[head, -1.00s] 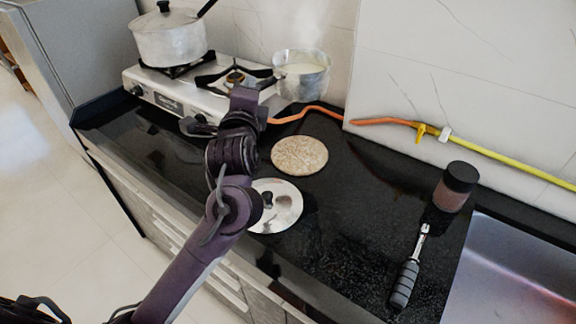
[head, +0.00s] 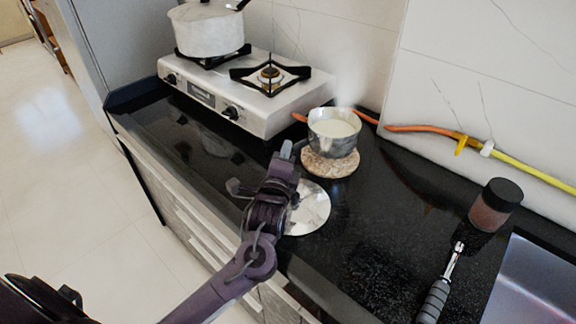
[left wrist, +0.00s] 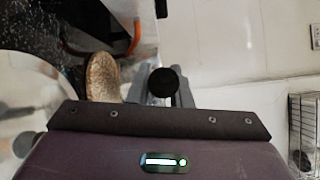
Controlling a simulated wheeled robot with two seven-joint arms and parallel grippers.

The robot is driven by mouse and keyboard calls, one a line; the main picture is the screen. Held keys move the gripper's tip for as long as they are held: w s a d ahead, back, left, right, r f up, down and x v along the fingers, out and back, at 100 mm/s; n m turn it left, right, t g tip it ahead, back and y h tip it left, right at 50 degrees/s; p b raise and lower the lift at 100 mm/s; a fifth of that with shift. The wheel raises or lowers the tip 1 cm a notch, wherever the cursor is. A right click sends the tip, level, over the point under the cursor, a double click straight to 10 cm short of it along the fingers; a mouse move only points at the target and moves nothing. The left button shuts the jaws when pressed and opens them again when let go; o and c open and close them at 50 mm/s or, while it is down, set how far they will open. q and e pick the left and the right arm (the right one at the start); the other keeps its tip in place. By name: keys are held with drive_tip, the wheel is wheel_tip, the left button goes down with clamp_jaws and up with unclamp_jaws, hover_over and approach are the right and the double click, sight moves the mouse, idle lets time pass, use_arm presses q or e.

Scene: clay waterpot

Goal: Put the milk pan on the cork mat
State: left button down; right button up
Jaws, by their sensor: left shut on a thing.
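The milk pan (head: 333,143) is a small metal pan with white contents. It is upright over the round cork mat (head: 328,169), covering its back part. I cannot tell whether its base touches the mat or hangs just above it. My left gripper (head: 286,150) is to the left of the pan, shut on its handle, which the gripper mostly hides. In the left wrist view a round black end, likely of the handle, shows between the fingers (left wrist: 163,82), with the cork mat (left wrist: 103,78) left of it. My right gripper is not in view.
A steel lid (head: 314,208) lies in front of the mat, partly behind my left arm. A gas stove (head: 250,90) with a large pot (head: 208,30) stands at the back left. A dark jar (head: 494,207), a black-handled tool (head: 437,295) and the sink (head: 545,285) are at right.

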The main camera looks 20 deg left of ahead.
use_arm(q)
drive_tip(key=shift+f, duration=1.7)
drive_tip(key=shift+f, duration=0.2)
drive_tip(key=c, duration=1.3)
unclamp_jaws()
drive_tip(key=shift+f, duration=0.1)
drive_tip(key=shift+s+r, duration=0.2)
drive_tip(key=v, duration=1.1)
drive_tip(key=shift+s+d+b, duration=0.1)
drive_tip(key=shift+s+b, duration=0.2)
